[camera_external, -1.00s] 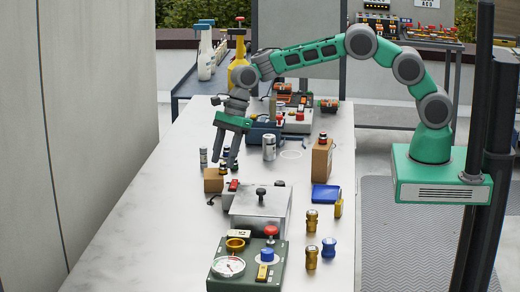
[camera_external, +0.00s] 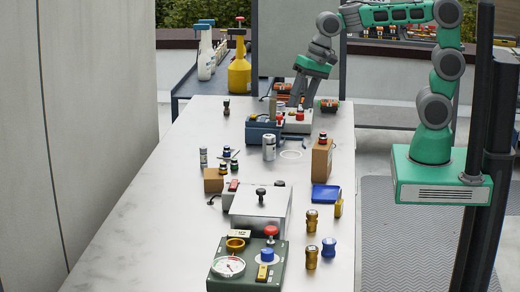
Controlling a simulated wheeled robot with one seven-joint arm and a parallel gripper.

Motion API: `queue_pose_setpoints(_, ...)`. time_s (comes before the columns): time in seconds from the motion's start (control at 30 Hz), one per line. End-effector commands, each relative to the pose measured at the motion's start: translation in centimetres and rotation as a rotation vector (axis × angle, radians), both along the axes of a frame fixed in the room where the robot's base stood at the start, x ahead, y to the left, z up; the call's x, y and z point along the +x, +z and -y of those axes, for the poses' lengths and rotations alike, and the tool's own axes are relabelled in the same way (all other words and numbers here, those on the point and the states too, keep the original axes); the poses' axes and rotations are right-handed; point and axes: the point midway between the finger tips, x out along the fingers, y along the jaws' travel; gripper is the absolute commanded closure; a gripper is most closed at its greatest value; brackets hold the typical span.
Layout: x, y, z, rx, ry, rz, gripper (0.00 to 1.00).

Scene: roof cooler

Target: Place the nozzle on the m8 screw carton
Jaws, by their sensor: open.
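Two brown cartons stand on the white table: a small low one (camera_external: 214,180) at the left and a taller one (camera_external: 321,160) at the right. I cannot read which is the m8 screw carton. Small dark parts with coloured bands sit on or right by the small carton, and one dark part (camera_external: 323,137) with a red band is on top of the tall carton. A small dark upright part (camera_external: 226,107) stands alone at the back left; I cannot tell which part is the nozzle. My gripper (camera_external: 299,103) is open, fingers down, at the table's back, beyond both cartons. Its fingertips partly overlap equipment there.
A blue-grey device (camera_external: 263,133) and a grey can (camera_external: 269,147) stand mid-table. A metal box with a black knob (camera_external: 260,212), a green gauge panel (camera_external: 248,265) and brass fittings (camera_external: 312,221) are nearer. The table's left side is mostly clear.

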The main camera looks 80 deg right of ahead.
Motion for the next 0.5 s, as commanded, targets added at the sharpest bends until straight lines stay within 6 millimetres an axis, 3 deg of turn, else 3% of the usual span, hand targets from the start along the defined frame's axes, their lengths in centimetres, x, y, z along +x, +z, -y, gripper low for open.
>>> queue_pose_setpoints(0.03, -2.9, -0.3, 0.6, -0.071, 0.129, 0.029, 0.55)
queue_pose_setpoints(0.1, -6.4, -1.4, 1.7, -0.179, 0.327, 0.055, 0.55)
queue_pose_setpoints(0.2, -10.1, -3.0, 3.0, -0.298, 0.543, 0.074, 0.55)
queue_pose_setpoints(0.3, -12.0, -4.1, 3.7, -0.364, 0.666, 0.077, 0.55)
queue_pose_setpoints(0.5, -12.5, -4.5, 3.9, -0.383, 0.707, 0.076, 0.55)
